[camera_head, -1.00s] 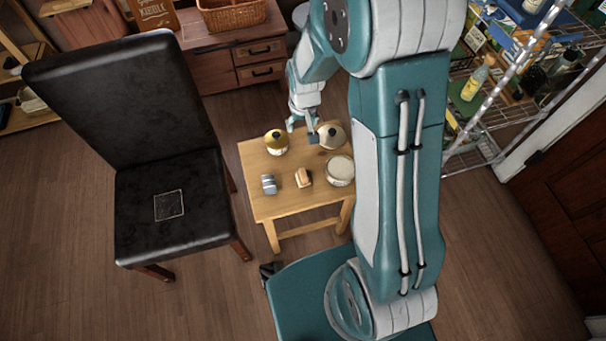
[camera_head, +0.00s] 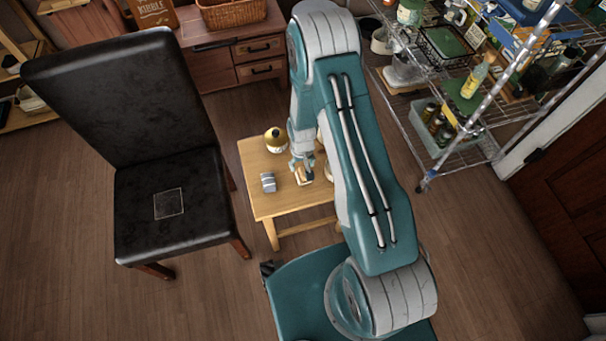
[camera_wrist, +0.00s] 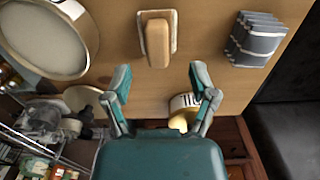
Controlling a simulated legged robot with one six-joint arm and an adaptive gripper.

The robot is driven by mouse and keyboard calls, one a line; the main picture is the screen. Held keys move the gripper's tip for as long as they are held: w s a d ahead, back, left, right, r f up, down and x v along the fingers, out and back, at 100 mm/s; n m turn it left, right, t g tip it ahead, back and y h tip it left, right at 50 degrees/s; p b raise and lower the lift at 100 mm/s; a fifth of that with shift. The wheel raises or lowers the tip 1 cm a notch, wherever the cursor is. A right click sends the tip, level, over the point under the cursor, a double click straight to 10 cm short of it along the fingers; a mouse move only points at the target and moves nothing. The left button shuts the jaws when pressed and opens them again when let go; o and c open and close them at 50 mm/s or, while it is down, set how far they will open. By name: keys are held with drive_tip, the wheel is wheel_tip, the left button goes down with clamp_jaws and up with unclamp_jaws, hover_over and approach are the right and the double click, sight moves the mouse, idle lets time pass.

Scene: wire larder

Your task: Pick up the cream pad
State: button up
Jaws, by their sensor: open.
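A small, flat cream pad (camera_wrist: 141,32) lies on the wooden table, with a tan block (camera_wrist: 157,45) on top of it in the wrist view. The block covers most of the pad, so only its pale edges show. In the head view the pad and block are mostly hidden by my gripper (camera_head: 302,170), which is above them. In the wrist view my gripper (camera_wrist: 160,80) is open and empty. Its two fingers are apart, with the tan block just beyond the gap between them. I cannot tell the height left above the block.
A striped grey-blue bundle (camera_head: 268,182) lies on the wooden table (camera_head: 262,205) beside the block. A large round container (camera_wrist: 48,35) stands on the other side. A yellow round container (camera_head: 276,139) stands behind. A black chair (camera_head: 170,190) and wire shelving (camera_head: 450,165) flank the table.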

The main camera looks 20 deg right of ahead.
sight(303, 171)
drive_tip(key=shift+s+d+f, duration=0.1)
drive_tip(key=shift+d+f, duration=0.05)
drive_tip(key=shift+f, duration=2.55)
clamp_jaws()
